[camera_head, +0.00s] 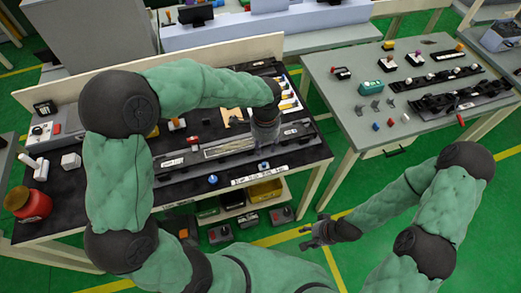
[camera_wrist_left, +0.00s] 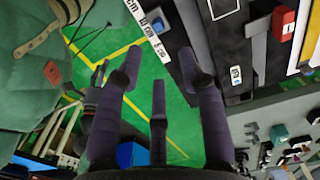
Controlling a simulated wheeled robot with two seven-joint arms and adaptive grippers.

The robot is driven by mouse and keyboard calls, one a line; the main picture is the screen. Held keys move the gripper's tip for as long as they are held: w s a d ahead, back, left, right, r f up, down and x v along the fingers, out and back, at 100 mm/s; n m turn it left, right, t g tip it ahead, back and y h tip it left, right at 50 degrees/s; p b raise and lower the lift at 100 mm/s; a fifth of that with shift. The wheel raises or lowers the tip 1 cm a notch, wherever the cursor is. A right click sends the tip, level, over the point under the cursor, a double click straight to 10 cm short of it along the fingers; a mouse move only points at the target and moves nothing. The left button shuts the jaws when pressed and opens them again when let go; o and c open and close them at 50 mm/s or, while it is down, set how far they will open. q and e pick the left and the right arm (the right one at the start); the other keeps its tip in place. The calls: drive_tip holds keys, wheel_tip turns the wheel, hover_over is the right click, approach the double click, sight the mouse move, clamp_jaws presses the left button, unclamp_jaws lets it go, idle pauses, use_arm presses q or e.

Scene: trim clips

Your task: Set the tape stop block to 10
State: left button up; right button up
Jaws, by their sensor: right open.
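A grey rail with a pale scale strip (camera_head: 230,147) runs along the black workbench. I cannot tell for sure which piece is the tape stop block, nor read the scale numbers. A small blue-and-white piece (camera_head: 264,167) sits at the bench's front part, just below my left gripper (camera_head: 265,142). My left gripper is over the rail's right part; in the left wrist view its fingers (camera_wrist_left: 160,66) are spread with nothing visible between them. A black rail with a white label (camera_wrist_left: 235,75) lies right of the fingers there. My right gripper (camera_head: 315,236) is open and empty over the green floor.
A white lettered strip (camera_head: 258,180) and a blue knob (camera_head: 213,180) are at the bench's front edge. A red jar (camera_head: 35,206) stands at the left. A grey table (camera_head: 355,95) with clips and black rails is at the right. Bins (camera_head: 265,191) sit below the bench.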

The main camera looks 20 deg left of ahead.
sight(264, 163)
use_arm(q)
wheel_tip(264, 163, down, 10)
drive_tip(key=shift+s+f+b, duration=0.15)
drive_tip(key=shift+f+b, duration=0.05)
drive_tip(key=shift+b, duration=0.9)
clamp_jaws()
